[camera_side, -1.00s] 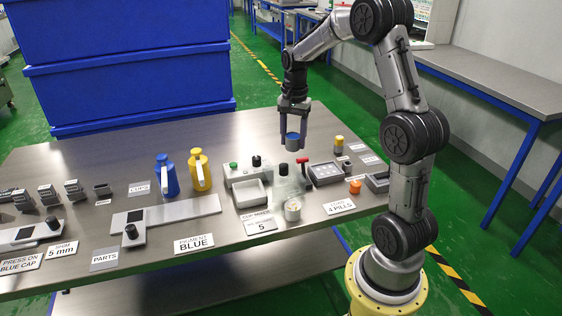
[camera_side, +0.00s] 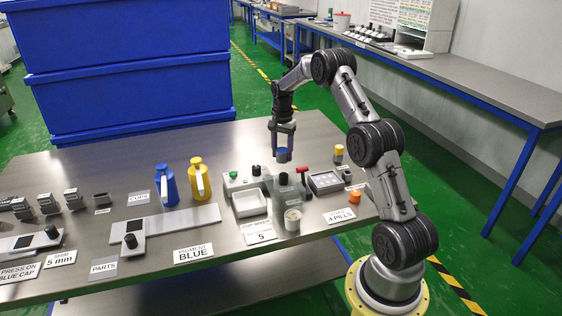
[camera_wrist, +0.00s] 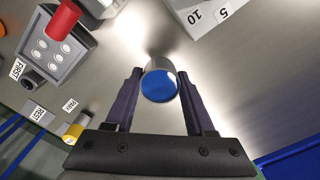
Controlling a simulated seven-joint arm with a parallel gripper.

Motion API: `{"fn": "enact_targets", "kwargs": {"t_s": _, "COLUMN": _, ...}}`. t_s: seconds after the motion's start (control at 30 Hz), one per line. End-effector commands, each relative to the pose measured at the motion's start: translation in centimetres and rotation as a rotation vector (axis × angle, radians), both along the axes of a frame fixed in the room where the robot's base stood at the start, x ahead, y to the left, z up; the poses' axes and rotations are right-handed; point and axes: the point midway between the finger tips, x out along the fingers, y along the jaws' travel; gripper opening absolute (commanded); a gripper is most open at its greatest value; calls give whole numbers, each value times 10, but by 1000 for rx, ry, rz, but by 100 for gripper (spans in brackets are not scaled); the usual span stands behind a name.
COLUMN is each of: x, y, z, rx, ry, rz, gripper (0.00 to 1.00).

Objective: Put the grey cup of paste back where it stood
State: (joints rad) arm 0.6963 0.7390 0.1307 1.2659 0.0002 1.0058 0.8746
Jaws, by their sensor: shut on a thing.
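My gripper (camera_side: 283,152) is shut on the grey cup of paste (camera_side: 283,157) near the back middle of the table, behind the green-button device. In the wrist view, the cup (camera_wrist: 159,82) is between the two dark fingers (camera_wrist: 158,88), its round mouth showing blue paste. The cup looks upright in the side view. It appears to be above the bare steel tabletop; the exact gap below it cannot be told. A CUPS label (camera_side: 138,198) lies at the left of the blue bottle.
The green-button device (camera_side: 245,179) and a grey tray (camera_side: 250,202) stand in front of the cup. A pill tray (camera_side: 324,182) and red-handled part (camera_side: 303,171) are to the right. Blue (camera_side: 168,184) and yellow (camera_side: 198,178) bottles stand left. The back of the table is clear.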

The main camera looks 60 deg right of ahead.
Motion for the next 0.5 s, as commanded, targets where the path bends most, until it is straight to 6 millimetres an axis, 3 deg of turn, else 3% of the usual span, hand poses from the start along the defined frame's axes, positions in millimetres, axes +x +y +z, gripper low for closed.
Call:
{"fn": "enact_targets", "kwargs": {"t_s": 0.23, "x": 8, "y": -6, "z": -12, "rx": 0, "ry": 0, "rz": 0, "gripper": 0}}
{"fn": "enact_targets", "kwargs": {"t_s": 0.5, "x": 8, "y": -7, "z": -42, "rx": 0, "ry": 0, "rz": 0, "gripper": 0}}
